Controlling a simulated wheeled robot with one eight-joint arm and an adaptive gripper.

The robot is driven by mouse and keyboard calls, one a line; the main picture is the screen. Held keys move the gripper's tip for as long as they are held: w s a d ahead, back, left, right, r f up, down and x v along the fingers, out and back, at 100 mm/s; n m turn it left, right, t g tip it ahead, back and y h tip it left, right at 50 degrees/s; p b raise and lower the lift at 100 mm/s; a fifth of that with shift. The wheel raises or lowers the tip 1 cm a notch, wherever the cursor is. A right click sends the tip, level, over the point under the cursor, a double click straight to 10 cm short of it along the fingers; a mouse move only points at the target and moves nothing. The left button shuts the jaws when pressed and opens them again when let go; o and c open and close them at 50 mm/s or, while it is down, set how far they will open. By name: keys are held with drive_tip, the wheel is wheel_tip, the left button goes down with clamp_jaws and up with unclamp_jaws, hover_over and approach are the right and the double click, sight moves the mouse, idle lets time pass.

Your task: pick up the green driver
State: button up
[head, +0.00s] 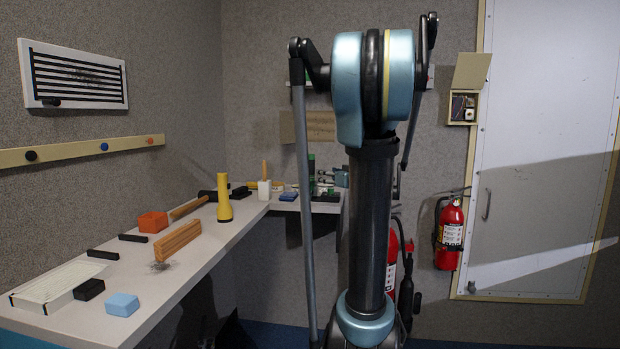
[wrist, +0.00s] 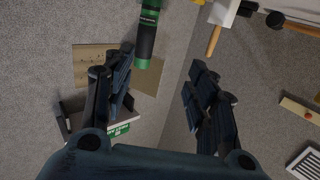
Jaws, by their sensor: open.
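The green driver (wrist: 148,32), green with a black section, shows at the top of the wrist view, partly cut off by the frame edge. In the head view a slim green upright shape (head: 311,168) at the far end of the bench appears to be it. My gripper (wrist: 160,83) is open and empty in the wrist view, its two dark fingers spread wide. The driver lies beyond the fingertips and apart from them, nearer the left finger's side.
The bench (head: 225,236) runs along the left wall and turns the corner. Near the driver are a white block with a wooden handle (head: 264,187), a blue block (head: 288,196) and a yellow flashlight (head: 224,198). A fire extinguisher (head: 449,233) hangs at right.

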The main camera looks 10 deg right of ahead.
sight(313, 166)
drive_tip(key=shift+t+h, duration=0.3)
drive_tip(key=shift+t, duration=0.2)
drive_tip(key=shift+w+d+r+x, duration=0.1)
drive_tip(key=shift+d+x, duration=0.2)
drive_tip(key=shift+x, duration=2.7)
drive_tip(key=shift+w+d+r+x, duration=0.1)
drive_tip(key=shift+d+x, duration=0.2)
drive_tip(key=shift+x, duration=2.7)
drive_tip(key=shift+w+d+x, duration=0.1)
drive_tip(key=shift+d+x, duration=0.2)
drive_tip(key=shift+x, duration=2.7)
drive_tip(key=shift+c, duration=0.6)
clamp_jaws()
